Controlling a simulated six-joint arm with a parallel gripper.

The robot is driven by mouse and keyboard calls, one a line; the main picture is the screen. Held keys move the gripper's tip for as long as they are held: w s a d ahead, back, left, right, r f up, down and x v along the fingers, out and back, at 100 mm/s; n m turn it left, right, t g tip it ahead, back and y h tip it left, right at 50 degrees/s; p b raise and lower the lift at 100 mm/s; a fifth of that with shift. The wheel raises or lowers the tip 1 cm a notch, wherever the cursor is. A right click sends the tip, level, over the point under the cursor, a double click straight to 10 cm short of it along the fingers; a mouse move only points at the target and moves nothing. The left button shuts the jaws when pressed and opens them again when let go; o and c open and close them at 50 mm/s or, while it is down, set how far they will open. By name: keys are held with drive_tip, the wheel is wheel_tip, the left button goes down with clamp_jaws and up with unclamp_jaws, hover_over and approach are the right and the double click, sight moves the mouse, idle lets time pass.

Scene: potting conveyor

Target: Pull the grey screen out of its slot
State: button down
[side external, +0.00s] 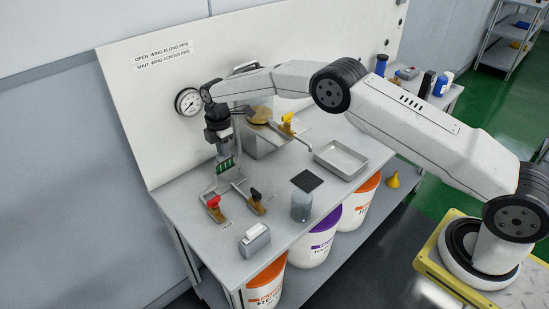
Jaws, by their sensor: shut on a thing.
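My gripper (225,160) points down over the pipework at the left of the bench. It is shut on a small green piece with pale stripes (227,167), which shows between the fingertips. Just below stands grey pipework (236,184) that forks into two branches. One ends at a red handle (213,202), the other at a black handle (255,195). I cannot pick out a grey screen or its slot for certain; the gripper and pipework may hide them.
A pressure gauge (188,102) is on the back panel. A yellow wing handle (287,119), metal tray (340,159), black square (307,180), clear beaker (301,207) and grey box (255,240) are on the bench. Buckets (313,246) stand below its front edge.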

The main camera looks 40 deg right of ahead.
drive_tip(key=shift+r, duration=1.9)
drive_tip(key=shift+r, duration=1.05)
drive_tip(key=shift+r, duration=0.3)
wheel_tip(320, 180, up, 7)
drive_tip(key=shift+f, duration=0.2)
idle(1.1)
drive_tip(key=shift+r, duration=0.15)
idle(0.4)
